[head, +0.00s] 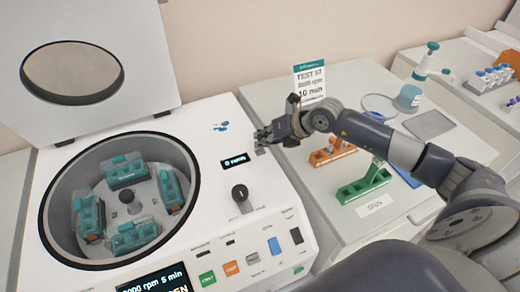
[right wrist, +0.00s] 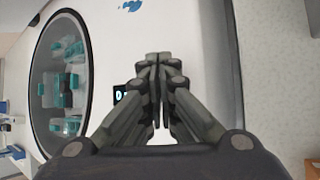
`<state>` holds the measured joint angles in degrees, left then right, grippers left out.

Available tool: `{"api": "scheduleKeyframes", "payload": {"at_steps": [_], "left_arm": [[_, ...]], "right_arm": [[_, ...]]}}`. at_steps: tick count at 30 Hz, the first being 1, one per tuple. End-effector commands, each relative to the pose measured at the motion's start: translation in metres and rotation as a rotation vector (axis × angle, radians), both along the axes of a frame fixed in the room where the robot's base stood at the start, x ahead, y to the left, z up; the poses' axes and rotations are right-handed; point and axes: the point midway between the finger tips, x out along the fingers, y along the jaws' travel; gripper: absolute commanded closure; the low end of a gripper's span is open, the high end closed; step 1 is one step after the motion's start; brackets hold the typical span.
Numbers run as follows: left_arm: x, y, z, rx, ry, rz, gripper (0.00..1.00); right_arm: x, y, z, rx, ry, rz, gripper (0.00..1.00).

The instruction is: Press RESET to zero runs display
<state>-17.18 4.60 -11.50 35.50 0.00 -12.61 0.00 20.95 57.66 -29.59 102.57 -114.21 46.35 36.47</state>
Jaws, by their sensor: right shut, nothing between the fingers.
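The white centrifuge (head: 215,115) has a small dark runs display (head: 235,160) that appears to read 0 RUNS. Part of the display also shows in the right wrist view (right wrist: 119,95), left of the fingers, with a 0 visible. My right gripper (head: 263,138) is shut and empty, just above the panel to the upper right of the display. In the right wrist view its fingers (right wrist: 158,62) meet in front of the white panel. I cannot make out a RESET label; the fingers hide the panel beside the display. My left gripper is not in view.
The open bowl (head: 64,252) holds teal tube carriers, and the lid (head: 130,40) stands raised behind. Orange (head: 331,155) and green racks (head: 363,187) stand right.

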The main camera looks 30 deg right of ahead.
Motion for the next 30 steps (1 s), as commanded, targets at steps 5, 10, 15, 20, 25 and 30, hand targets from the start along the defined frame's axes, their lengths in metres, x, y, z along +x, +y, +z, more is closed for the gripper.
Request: {"api": "scheduleKeyframes", "payload": {"at_steps": [5,10,15,20,25,30], "left_arm": [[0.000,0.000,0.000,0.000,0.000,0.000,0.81],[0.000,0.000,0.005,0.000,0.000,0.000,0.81],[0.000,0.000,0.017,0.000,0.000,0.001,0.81],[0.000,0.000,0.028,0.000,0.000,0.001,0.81],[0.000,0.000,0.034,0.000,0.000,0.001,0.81],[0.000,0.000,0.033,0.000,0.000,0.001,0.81]], "right_arm": [[0.000,0.000,0.000,0.000,0.000,0.000,1.00],[0.000,0.000,0.008,-0.001,-0.001,0.000,1.00],[0.000,0.000,0.025,-0.001,-0.001,0.000,1.00],[0.000,0.000,0.041,0.000,-0.002,0.001,1.00],[0.000,0.000,0.051,-0.001,0.000,0.001,1.00],[0.000,0.000,0.050,-0.001,0.000,0.001,1.00]]}}
